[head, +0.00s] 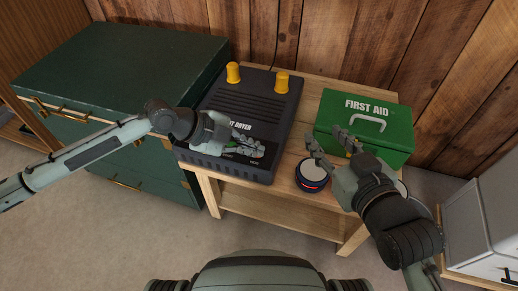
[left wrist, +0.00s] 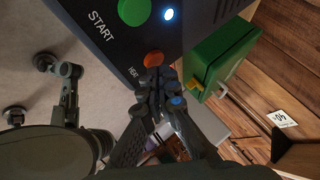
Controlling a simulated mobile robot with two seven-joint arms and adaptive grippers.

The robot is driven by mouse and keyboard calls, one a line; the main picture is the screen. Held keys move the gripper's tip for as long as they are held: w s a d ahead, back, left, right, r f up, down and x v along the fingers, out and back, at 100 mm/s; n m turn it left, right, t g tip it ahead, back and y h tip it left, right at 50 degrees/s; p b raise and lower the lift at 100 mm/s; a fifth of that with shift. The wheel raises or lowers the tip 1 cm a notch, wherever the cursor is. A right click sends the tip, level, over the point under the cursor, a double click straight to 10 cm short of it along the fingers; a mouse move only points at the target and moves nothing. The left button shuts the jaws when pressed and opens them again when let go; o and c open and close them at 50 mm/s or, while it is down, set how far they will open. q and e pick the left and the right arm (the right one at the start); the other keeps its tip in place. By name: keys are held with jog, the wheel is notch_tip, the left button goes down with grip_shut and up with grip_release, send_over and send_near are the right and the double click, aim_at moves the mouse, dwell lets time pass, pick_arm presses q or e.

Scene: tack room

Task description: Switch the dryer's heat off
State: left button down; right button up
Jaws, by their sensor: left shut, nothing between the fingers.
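The dryer (head: 272,103) is a dark box on the wooden table, with two yellow posts on top and a control panel at its front. In the left wrist view the panel shows a green button (left wrist: 133,10) marked START, a lit light (left wrist: 168,14) and an orange control (left wrist: 153,58) by the label HEAT. My left gripper (head: 255,147) is shut and empty over the panel, hiding part of it. Its fingertips (left wrist: 157,78) are right beside the orange control; I cannot tell whether they touch it. My right gripper (head: 329,143) is open and empty, in front of the first aid box.
The green first aid box (head: 345,120) stands right of the dryer. A round tin (head: 312,176) stands at the table's front edge (head: 277,208), below my right gripper. A green chest (head: 115,75) is at the left, and a grey-white cabinet (head: 485,225) at the right.

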pick_arm(q)
notch_tip(320, 180, up, 6)
jog(key=p, duration=0.5)
jog(key=shift+r, duration=0.1)
dwell(1.2)
